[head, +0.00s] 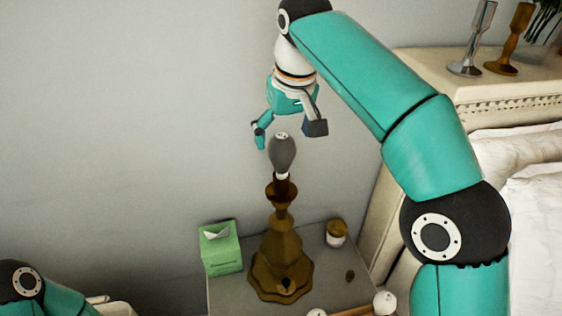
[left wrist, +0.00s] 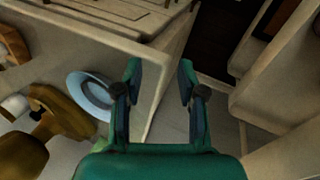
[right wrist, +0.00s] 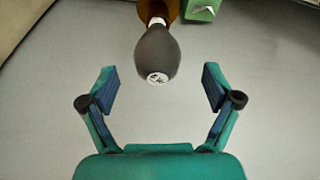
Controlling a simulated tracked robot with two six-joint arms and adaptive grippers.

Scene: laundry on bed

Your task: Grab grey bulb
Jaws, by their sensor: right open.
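The grey bulb (head: 282,154) stands upright on top of a brown lamp base (head: 283,245) on the nightstand. My right gripper (head: 290,136) is open and points down just above the bulb in the head view. In the right wrist view the bulb (right wrist: 157,55) shows centred between and beyond the open fingers of the right gripper (right wrist: 160,88), not touched by them. My left gripper (left wrist: 160,85) is open and empty in the left wrist view, away from the lamp; only part of the left arm shows at the lower left of the head view.
The nightstand (head: 232,291) also holds a green tissue box (head: 221,248), a small jar (head: 336,233) and small round items. A bed with white bedding (head: 535,220) is at the right. Two candle holders (head: 511,40) stand at the upper right. The wall side is clear.

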